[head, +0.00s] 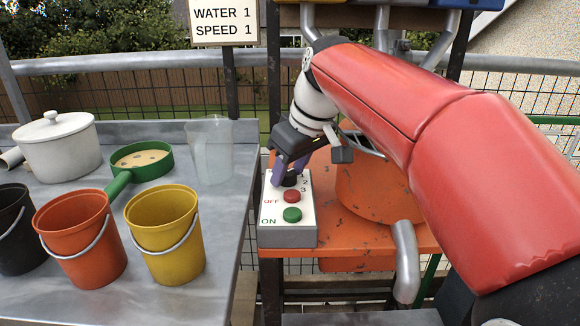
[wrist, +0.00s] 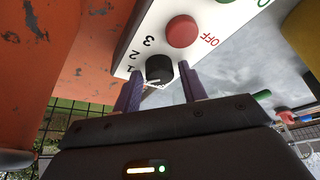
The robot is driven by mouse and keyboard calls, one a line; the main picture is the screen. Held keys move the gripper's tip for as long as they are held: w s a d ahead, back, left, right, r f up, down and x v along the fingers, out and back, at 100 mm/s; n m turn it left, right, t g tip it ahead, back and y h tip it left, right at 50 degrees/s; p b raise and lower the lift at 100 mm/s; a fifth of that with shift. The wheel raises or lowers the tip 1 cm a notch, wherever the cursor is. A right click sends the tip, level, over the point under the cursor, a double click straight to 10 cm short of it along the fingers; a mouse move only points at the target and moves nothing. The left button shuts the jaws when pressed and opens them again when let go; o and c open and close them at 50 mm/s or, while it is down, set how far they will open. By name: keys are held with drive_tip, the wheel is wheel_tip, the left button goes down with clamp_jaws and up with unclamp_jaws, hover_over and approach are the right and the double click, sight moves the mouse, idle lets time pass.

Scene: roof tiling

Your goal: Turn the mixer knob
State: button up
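The black mixer knob (wrist: 159,70) sits on the white control box (head: 283,217), beside the numerals 1, 2 and 3. A pale pointer line shows on it, and its exact setting is hard to read. My gripper (wrist: 162,84) has one purple finger on each side of the knob, with a visible gap on both sides. In the head view my gripper (head: 284,174) comes down over the box's far end and partly hides the knob (head: 290,181). A sign (head: 223,22) reads "WATER 1 SPEED 1".
A red OFF button (head: 292,196) and a green ON button (head: 292,215) lie close to the knob. The orange mixer (head: 375,192) stands right of the box. Black, orange (head: 80,240) and yellow (head: 167,236) buckets, a green sieve (head: 141,163) and a clear jug (head: 210,150) stand on the metal table.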

sight(302, 190)
drive_tip(key=shift+o, duration=0.7)
drive_tip(key=v, duration=0.7)
drive_tip(key=shift+d+r, duration=0.15)
drive_tip(key=shift+r, duration=0.2)
drive_tip(key=shift+s, duration=0.15)
